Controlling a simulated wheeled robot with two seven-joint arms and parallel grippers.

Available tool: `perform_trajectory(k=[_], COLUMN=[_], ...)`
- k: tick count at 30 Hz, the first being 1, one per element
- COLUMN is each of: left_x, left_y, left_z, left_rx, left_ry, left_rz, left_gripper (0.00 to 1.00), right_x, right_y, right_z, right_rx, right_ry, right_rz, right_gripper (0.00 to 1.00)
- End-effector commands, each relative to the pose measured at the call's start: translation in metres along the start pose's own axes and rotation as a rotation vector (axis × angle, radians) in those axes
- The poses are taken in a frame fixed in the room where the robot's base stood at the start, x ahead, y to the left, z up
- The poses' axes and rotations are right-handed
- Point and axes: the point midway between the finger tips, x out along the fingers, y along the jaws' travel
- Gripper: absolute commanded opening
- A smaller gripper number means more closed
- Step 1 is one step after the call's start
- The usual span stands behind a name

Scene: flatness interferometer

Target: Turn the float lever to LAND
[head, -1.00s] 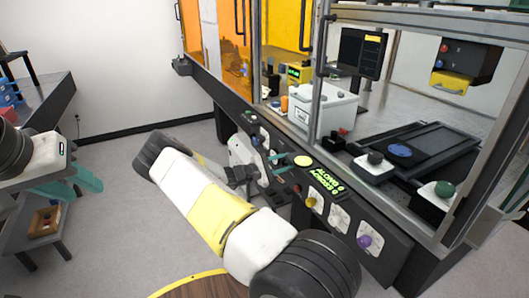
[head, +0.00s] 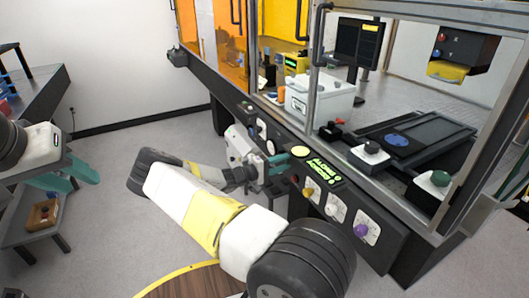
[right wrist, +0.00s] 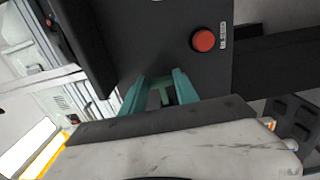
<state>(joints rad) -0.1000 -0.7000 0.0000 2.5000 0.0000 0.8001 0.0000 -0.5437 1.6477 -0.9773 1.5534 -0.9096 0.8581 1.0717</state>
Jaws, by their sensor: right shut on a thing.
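My right gripper (head: 277,161) is at the front control panel (head: 378,232), left of the lit green display. In the right wrist view its teal fingers (right wrist: 160,92) are shut on a dark grey piece (right wrist: 155,99), which I take for the float lever. The fingers and wrist hide most of it, and its LAND marking cannot be read. My left gripper (head: 66,178) is away from the panel at the left, its teal fingers apart and empty.
A red button (right wrist: 204,41) is close to the right fingers. Yellow (head: 308,192), white (head: 332,209) and purple (head: 361,230) knobs line the panel to the right. A glazed frame stands behind.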

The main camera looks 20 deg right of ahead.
Motion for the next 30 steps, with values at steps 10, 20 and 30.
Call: perform_trajectory(k=[10,20,30], left_x=[0.0,0.0,0.0], left_y=[0.0,0.0,0.0], left_z=[0.0,0.0,0.0], left_rx=[0.0,0.0,0.0], left_ry=[0.0,0.0,0.0], left_rz=[0.0,0.0,0.0], left_gripper=[0.36,0.36,0.36], right_x=[-0.0006,-0.0006,-0.0026], right_y=[-0.0029,-0.0031,-0.0019], right_z=[-0.0004,-0.0002,-0.0004], right_rx=[0.025,0.024,0.024], right_ry=[0.001,0.001,0.001], right_rz=[-0.003,-0.004,-0.002], right_gripper=[0.0,0.58,0.58])
